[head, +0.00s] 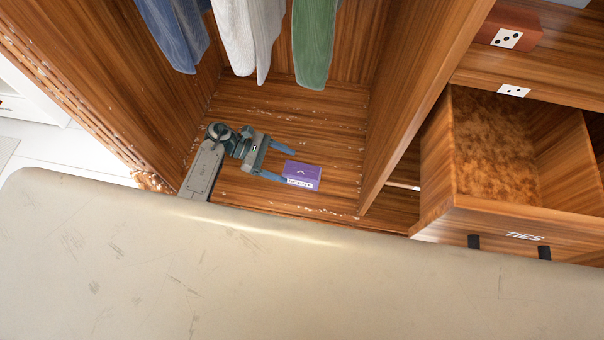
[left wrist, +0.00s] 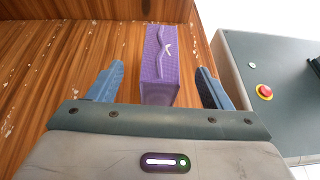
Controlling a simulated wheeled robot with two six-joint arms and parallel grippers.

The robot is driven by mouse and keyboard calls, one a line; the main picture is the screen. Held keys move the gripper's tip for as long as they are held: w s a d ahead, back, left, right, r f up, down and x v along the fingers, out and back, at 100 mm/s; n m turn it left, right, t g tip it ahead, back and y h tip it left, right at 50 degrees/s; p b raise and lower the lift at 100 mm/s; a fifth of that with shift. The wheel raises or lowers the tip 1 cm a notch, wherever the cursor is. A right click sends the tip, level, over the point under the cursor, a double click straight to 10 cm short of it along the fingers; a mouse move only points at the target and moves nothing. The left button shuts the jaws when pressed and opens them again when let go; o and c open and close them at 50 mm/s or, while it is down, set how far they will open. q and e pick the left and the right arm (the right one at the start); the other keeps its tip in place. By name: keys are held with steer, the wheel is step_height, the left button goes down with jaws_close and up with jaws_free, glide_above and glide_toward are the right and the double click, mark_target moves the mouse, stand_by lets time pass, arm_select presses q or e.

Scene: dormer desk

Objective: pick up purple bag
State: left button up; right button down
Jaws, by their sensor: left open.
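The purple bag (head: 302,174) lies on the wooden floor of the wardrobe compartment, with a white label on its near side. My left gripper (head: 279,163) is open, with its blue fingers pointing right toward the bag. In the left wrist view, the purple bag (left wrist: 160,58) lies ahead, between the lines of the two open fingers (left wrist: 160,84). My right gripper is not in view.
Blue, white and green garments (head: 314,45) hang above the compartment. A wooden divider (head: 425,95) stands right of the bag. An open drawer marked TIES (head: 522,236) is further right. A beige surface (head: 250,285) fills the front.

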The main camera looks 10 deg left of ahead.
mark_target(298, 170)
arm_select(q)
steer(key=x, duration=0.5)
steer(key=shift+d+f, duration=0.3)
steer(key=c, duration=1.2)
steer(key=shift+a+r, duration=0.1)
